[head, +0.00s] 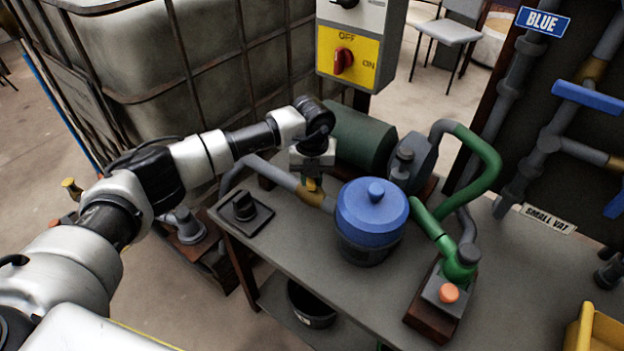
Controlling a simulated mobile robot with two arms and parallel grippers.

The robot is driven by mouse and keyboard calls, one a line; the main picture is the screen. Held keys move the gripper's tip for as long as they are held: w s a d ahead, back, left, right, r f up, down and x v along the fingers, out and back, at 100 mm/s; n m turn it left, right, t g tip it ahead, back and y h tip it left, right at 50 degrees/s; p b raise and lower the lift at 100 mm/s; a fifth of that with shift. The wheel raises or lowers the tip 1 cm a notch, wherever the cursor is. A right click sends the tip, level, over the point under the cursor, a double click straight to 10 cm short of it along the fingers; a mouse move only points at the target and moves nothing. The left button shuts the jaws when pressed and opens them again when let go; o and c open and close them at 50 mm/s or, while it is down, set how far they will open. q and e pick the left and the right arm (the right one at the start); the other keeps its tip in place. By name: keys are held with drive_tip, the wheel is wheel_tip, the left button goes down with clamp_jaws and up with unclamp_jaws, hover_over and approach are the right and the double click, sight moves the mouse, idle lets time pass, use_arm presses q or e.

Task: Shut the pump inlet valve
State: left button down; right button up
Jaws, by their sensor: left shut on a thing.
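The brass valve body (311,197) sits on the grey pipe (271,173) that runs along the bench to the blue-lidded pot. I take it to be the pump inlet valve. My left gripper (312,178) points down at the valve from above and is shut on its handle. The jaws hide most of the handle, so I cannot tell its angle. The pump, with a dark green motor (357,137) and a grey housing (416,158), stands behind. My right gripper is not in view.
The blue-lidded pot (371,212) stands close to the right of my left gripper. The yellow switch box (348,60) hangs behind. Green hose (483,172) arches at the right, near an orange button (449,293). A black knob (244,207) sits at the bench's left corner.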

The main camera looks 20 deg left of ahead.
use_arm(q)
drive_tip(key=m+b, duration=0.1)
drive_tip(key=m, duration=0.2)
drive_tip(key=shift+m, duration=0.3)
drive_tip(key=shift+r+m+b, duration=0.1)
drive_tip(key=shift+m+b, duration=0.8)
drive_tip(key=shift+m, duration=0.8)
drive_tip(key=c, duration=1)
unclamp_jaws()
wheel_tip(320, 180, up, 11)
drive_tip(key=shift+f, duration=0.1)
drive_tip(key=shift+f, duration=0.1)
